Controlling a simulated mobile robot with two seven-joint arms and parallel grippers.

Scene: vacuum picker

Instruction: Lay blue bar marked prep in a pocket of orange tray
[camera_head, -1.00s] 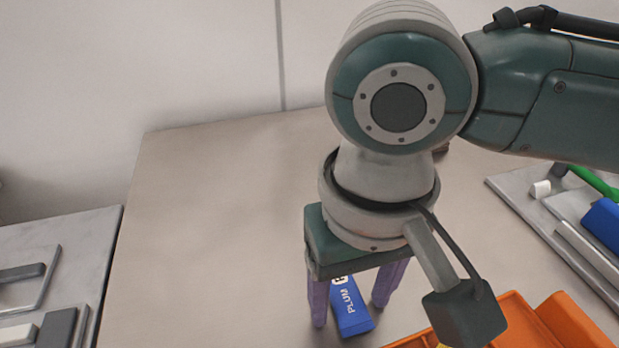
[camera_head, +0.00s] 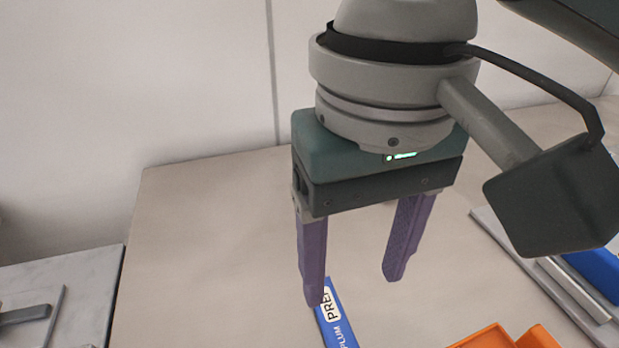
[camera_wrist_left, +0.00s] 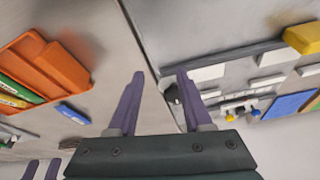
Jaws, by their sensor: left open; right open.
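The blue bar (camera_head: 338,322), with a white tag reading "PRE" and the word PLUM, lies on the table at the bottom of the head view. My right gripper (camera_head: 352,290) is open and empty above it, its left fingertip overlapping the bar's far end in the picture. The orange tray (camera_head: 487,338) is cut off at the lower right. In the left wrist view the tray (camera_wrist_left: 24,48) holds green and yellow pieces, and a small blue bar (camera_wrist_left: 73,112) lies beside it. My left gripper (camera_wrist_left: 159,75) is open and empty, and outside the head view.
A grey panel with a blue piece (camera_head: 598,272) stands at the right. Another grey surface (camera_head: 85,285) with bars is at the left. The left wrist view shows a grey surface with a yellow block (camera_wrist_left: 303,36). The table's middle is clear.

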